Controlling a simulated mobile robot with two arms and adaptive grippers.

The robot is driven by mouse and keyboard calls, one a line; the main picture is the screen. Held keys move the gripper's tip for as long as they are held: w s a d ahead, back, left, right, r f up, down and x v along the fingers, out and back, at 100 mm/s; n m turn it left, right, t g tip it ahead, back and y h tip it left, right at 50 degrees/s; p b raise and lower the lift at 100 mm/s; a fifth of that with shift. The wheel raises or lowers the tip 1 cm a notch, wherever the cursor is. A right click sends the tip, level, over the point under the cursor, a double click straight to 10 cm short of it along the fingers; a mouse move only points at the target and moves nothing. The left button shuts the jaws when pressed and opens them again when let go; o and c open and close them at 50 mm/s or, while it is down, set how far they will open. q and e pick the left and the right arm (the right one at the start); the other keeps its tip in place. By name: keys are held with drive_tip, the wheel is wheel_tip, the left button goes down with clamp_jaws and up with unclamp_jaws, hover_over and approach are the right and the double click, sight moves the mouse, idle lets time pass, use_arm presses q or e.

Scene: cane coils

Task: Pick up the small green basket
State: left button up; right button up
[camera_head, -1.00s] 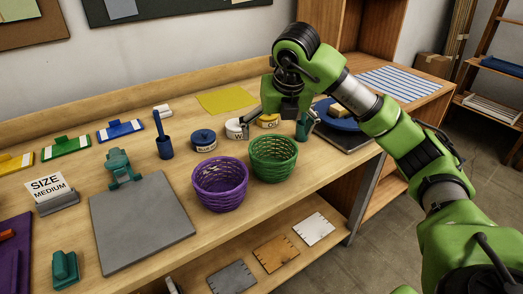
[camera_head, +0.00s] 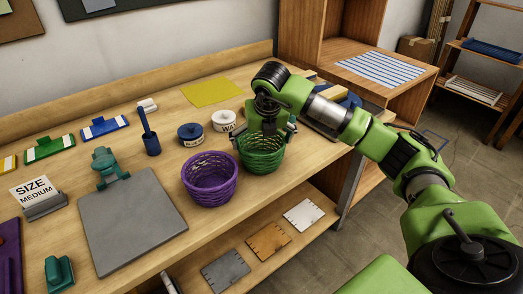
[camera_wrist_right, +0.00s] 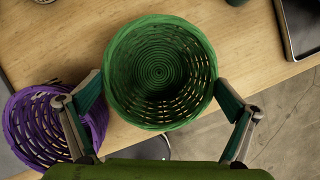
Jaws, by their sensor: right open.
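The small green basket (camera_head: 262,158) is a round woven bowl standing upright on the workbench, near its front edge. In the right wrist view the basket (camera_wrist_right: 160,72) is seen from above, empty, with its coiled bottom showing. My right gripper (camera_head: 264,140) is above the basket and partly hides its rim. In the wrist view the open fingers of my right gripper (camera_wrist_right: 165,110) stand on either side of the basket, with the left finger close to the rim. My left gripper is not in view.
A purple basket (camera_head: 209,180) stands just left of the green one, and it lies close by the left finger in the wrist view (camera_wrist_right: 45,125). Behind are a blue tin (camera_head: 190,135) and a white tin (camera_head: 224,121). A grey board (camera_head: 130,222) lies further left.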

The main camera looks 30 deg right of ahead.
sight(261, 151)
drive_tip(key=shift+x, duration=1.2)
drive_tip(key=c, duration=0.8)
drive_tip(key=shift+r, duration=0.15)
